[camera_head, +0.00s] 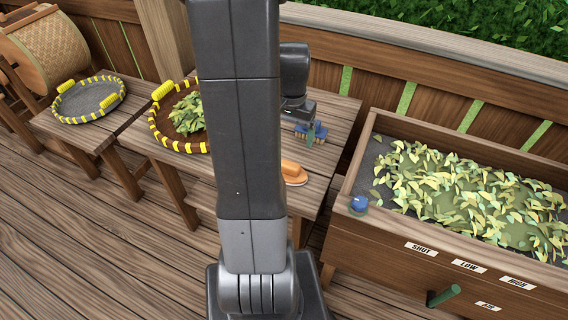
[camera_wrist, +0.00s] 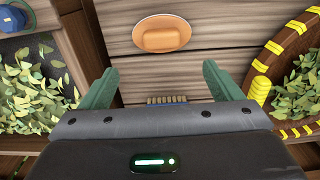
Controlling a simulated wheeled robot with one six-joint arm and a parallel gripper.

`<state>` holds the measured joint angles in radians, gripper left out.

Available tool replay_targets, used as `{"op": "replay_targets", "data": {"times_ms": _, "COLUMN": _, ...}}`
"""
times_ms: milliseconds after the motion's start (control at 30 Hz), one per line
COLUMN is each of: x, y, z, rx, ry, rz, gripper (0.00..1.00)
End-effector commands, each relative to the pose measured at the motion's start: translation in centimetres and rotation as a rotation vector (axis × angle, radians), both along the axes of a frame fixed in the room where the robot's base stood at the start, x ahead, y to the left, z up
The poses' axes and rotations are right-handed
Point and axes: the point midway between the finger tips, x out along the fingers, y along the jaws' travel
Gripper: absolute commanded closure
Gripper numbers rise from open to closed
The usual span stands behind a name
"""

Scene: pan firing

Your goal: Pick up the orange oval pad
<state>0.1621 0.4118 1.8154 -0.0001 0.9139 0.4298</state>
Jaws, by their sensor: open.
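The orange oval pad (camera_head: 293,169) lies on a pale oval base on the wooden table, right of my arm in the head view. In the wrist view the pad (camera_wrist: 162,34) lies flat on the planks, beyond the fingertips and near the middle between them. My gripper (camera_wrist: 160,72) is open and empty, its two green fingers spread wide. The gripper (camera_head: 308,136) also shows in the head view, partly hidden, above the table behind the pad. The fingers are apart from the pad.
A blue brush (camera_wrist: 166,99) shows partly between the fingers, mostly hidden by my gripper. A round yellow-marked tray (camera_head: 154,128) of leaves stands left on the table (camera_head: 330,112). A wooden leaf trough (camera_head: 358,160) with a blue knob (camera_head: 359,203) stands right. Bare planks surround the pad.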

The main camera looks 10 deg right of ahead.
Motion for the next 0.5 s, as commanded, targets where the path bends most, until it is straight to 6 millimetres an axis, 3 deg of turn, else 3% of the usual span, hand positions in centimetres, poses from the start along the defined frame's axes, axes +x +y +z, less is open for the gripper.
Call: {"op": "replay_targets", "data": {"times_ms": 500, "x": 0.1, "y": 0.0, "z": -7.8, "rx": 0.001, "ry": 0.003, "rz": -0.003, "gripper": 0.15}}
